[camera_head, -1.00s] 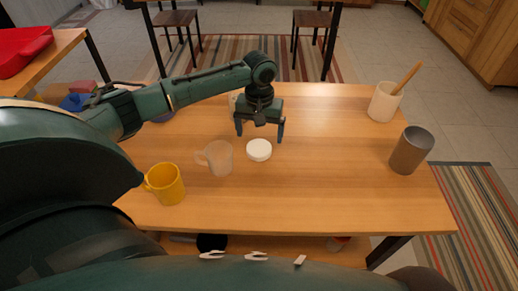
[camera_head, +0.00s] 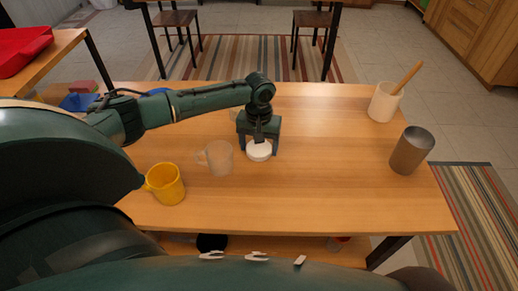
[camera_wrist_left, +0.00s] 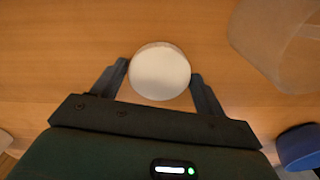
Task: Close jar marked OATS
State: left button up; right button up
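A round white lid (camera_head: 259,151) lies on the wooden table near its middle. My left gripper (camera_head: 260,150) points down over it, with one finger on each side. In the left wrist view the lid (camera_wrist_left: 160,71) sits between the two fingertips, closed in against its edges. It still appears to rest on the table. A pale object (camera_head: 233,115) shows in part beside my left gripper, mostly hidden by the arm. No OATS marking can be read in any view. My right gripper is not in view.
A frosted mug (camera_head: 219,158) stands just left of the lid, close to my left gripper. A yellow mug (camera_head: 167,184) is at the near left. A grey cup (camera_head: 410,150) and a white pot (camera_head: 383,103) with a wooden utensil stand at the right. The table between is clear.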

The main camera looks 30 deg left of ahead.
aim_at(259, 148)
pick_arm(q)
jog(key=c, duration=0.7)
jog(key=shift+r, duration=0.1)
notch_tip(259, 148, up, 10)
dwell(0.4)
